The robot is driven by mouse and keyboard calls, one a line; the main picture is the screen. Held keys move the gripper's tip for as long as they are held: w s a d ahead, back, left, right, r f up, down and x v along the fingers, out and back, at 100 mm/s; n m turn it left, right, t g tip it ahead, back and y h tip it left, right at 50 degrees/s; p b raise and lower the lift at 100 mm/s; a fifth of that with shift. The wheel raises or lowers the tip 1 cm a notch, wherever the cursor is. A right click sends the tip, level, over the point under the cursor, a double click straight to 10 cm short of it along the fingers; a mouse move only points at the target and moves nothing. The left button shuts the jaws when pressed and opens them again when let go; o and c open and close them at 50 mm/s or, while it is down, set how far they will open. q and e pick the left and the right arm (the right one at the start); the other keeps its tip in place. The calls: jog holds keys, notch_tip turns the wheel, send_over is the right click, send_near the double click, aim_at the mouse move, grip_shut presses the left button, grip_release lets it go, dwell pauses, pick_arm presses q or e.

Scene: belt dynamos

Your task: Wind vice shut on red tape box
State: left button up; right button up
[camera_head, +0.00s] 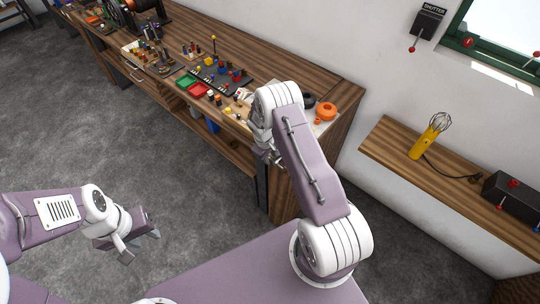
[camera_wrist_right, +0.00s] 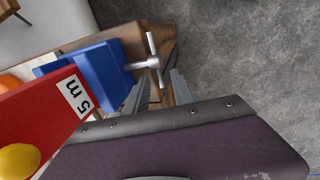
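In the right wrist view the red tape box (camera_wrist_right: 40,112), marked "5 m", lies at the left, close to the camera, beside the blue vice (camera_wrist_right: 95,68). I cannot tell whether the jaws touch it. The vice's silver T-shaped handle (camera_wrist_right: 150,63) sticks out to the right. My right gripper (camera_wrist_right: 160,82) is open, its two fingers apart near the lower end of the handle's bar; contact is unclear. In the head view my right arm hides the vice and box, and the right gripper (camera_head: 270,156) is at the bench's front edge. My left gripper (camera_head: 138,243) is open and empty over the floor.
A wall shelf at the right holds a yellow lamp (camera_head: 420,146). The floor at the left is clear.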

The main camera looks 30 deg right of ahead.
jog(key=shift+w+f, duration=0.15)
jog(key=shift+f, duration=0.05)
grip_shut()
jog(key=shift+d+t+b, duration=0.1)
jog(key=shift+t+b, duration=0.3)
jog(key=shift+b, duration=0.3)
jog(key=t+b, duration=0.1)
jog(key=b, duration=0.3)
jog(key=s+t+y+b, duration=0.1)
jog(key=t+b, duration=0.1)
jog(key=b, duration=0.3)
jog(key=shift+s+d+m+y, duration=0.15)
jog(key=shift+m+y, duration=0.15)
jog(key=shift+s+d+r+t+y+b, duration=0.1)
jog(key=shift+s+r+t+y+b, duration=0.2)
jog(key=shift+t+b, duration=0.7)
jog(key=shift+s+d+r+t+y+b, duration=0.1)
jog(key=shift+s+r+t+y+b, duration=0.15)
jog(key=shift+t+b, duration=0.7)
jog(key=shift+r, duration=0.1)
jog(key=shift+a, duration=0.1)
